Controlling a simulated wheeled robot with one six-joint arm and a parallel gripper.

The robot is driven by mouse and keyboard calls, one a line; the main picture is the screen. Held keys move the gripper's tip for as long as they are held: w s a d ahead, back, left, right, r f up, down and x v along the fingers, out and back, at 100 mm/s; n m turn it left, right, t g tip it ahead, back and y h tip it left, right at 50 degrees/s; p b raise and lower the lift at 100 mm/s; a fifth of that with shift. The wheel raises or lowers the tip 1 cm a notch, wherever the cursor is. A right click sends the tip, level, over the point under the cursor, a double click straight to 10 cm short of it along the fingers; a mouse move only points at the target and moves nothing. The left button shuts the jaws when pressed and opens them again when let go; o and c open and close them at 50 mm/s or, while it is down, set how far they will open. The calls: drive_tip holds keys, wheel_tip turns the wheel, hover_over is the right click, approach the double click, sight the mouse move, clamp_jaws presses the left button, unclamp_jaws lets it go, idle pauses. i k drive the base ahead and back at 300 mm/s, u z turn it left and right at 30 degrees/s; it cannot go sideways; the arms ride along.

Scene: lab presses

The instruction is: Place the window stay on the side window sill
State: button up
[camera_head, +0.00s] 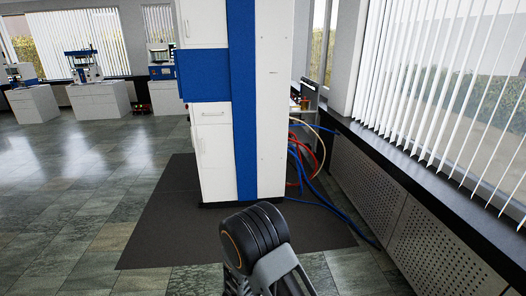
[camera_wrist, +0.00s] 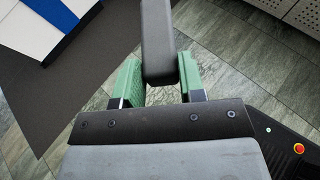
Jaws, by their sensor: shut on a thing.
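In the wrist view, my gripper (camera_wrist: 160,80) has its two green-padded fingers closed on a dark grey bar, which I take to be the window stay (camera_wrist: 158,38). The bar is held above the floor and runs out past the top edge of the picture, so its far end is hidden. The side window sill (camera_head: 425,180) is the long dark ledge under the blinds at the right of the head view. In the head view only my arm shows at the bottom; the gripper and the held bar are not seen there.
A tall white and blue cabinet (camera_head: 218,150) stands ahead on a dark mat (camera_head: 150,230). Blue and red hoses (camera_head: 305,165) hang behind it, and one blue hose runs along the floor. A perforated radiator cover (camera_head: 425,245) lies below the sill. The tiled floor (camera_head: 60,200) at left is clear.

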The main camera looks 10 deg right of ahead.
sight(501, 239)
drive_tip(key=z, duration=0.35)
drive_tip(key=i, duration=1.55)
drive_tip(key=z, duration=1.8)
drive_tip(key=i, duration=0.9)
drive_tip(key=z, duration=1)
